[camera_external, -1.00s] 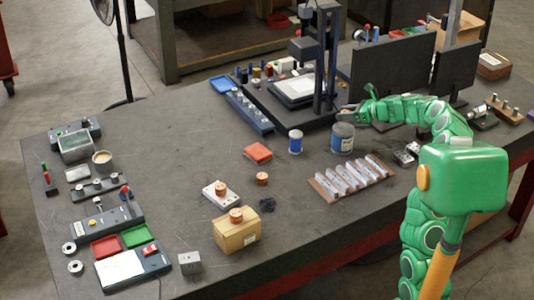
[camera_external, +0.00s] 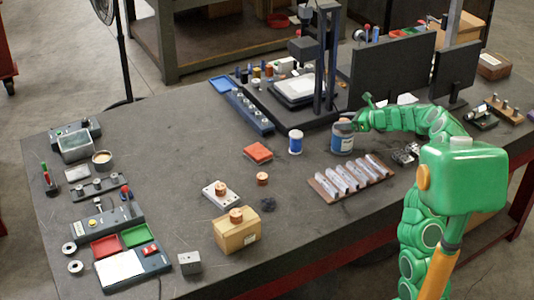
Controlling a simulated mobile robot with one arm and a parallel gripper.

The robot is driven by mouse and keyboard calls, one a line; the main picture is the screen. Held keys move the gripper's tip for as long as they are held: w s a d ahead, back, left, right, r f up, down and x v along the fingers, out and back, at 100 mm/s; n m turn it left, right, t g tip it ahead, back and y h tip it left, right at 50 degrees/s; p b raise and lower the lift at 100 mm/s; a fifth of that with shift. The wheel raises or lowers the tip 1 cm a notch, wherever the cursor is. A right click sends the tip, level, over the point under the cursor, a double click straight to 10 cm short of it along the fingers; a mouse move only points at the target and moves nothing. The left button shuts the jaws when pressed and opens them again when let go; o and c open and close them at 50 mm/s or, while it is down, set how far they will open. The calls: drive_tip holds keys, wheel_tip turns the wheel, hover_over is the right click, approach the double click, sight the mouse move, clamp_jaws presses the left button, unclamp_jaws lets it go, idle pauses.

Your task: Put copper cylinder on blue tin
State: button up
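Several copper cylinders show. One stands directly on the table (camera_external: 262,179), one on a pale plate (camera_external: 221,188) and one on a wooden box (camera_external: 236,215). A large tin with a blue band (camera_external: 342,143) stands upright right of the table's middle. A smaller blue and white can (camera_external: 295,143) stands left of it. My gripper (camera_external: 353,121) is at the upper right edge of the large tin, and I cannot tell whether they touch. Its fingers are too small and partly hidden to tell whether they are open or hold anything.
A rack of pale bars (camera_external: 350,179) lies in front of the large tin. Dark monitors (camera_external: 392,76) and a black stand (camera_external: 325,60) rise behind it. A red pad (camera_external: 258,153) lies left of the small can. The table's left middle is clear.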

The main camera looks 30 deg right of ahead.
drive_tip(key=shift+o, duration=1.2)
drive_tip(key=shift+r, duration=0.1)
drive_tip(key=v, duration=1.2)
